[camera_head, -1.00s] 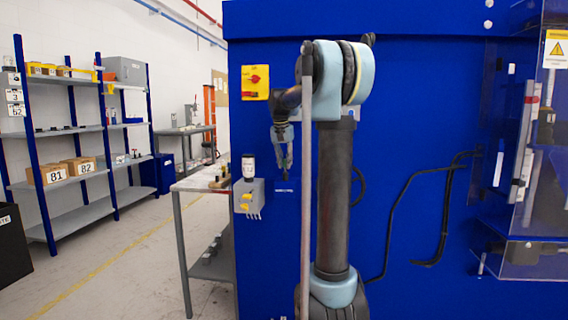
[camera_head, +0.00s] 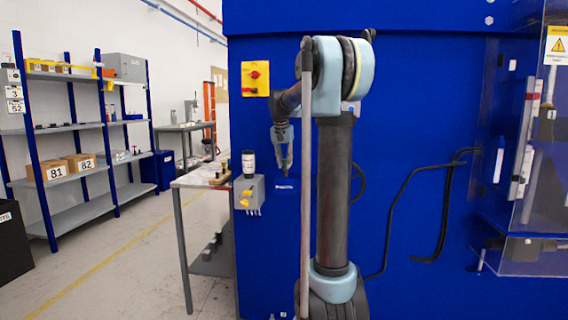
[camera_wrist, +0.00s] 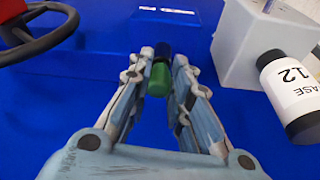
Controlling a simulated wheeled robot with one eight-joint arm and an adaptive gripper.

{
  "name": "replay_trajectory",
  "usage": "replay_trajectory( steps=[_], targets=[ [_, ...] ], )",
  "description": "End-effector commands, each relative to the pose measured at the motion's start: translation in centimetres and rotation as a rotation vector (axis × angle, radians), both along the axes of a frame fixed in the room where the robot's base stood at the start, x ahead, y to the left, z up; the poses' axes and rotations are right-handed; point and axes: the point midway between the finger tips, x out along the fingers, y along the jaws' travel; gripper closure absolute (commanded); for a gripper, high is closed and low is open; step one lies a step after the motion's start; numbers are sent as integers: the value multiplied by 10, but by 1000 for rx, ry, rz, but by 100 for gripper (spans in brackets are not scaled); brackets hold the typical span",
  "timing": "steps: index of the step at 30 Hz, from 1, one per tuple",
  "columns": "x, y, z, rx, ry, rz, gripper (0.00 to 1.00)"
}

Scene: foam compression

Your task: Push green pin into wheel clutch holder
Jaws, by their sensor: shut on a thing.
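The green pin (camera_wrist: 159,80), a short green cylinder with a dark blue end, sits between the fingertips of my gripper (camera_wrist: 162,66) in the wrist view. My gripper is shut on it. In the head view my gripper (camera_head: 284,165) hangs pointing down in front of the blue panel, just right of a grey box; the pin is too small to tell there. I cannot make out a clutch holder for certain.
A yellow switch box (camera_head: 255,78) is above. A workbench (camera_head: 200,179) stands at left, black cables (camera_head: 400,200) at right.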

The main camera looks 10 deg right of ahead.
Motion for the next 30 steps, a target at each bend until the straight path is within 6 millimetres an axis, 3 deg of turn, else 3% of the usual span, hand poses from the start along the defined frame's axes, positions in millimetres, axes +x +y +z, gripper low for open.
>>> replay_trajectory(
  steps=[10,11,14,30],
  targets=[
    [0,0,-6,0,0,0,100],
    [0,0,-6,0,0,0,79],
    [0,0,-6,0,0,0,58],
    [0,0,-5,0,0,0,58]
  ],
)
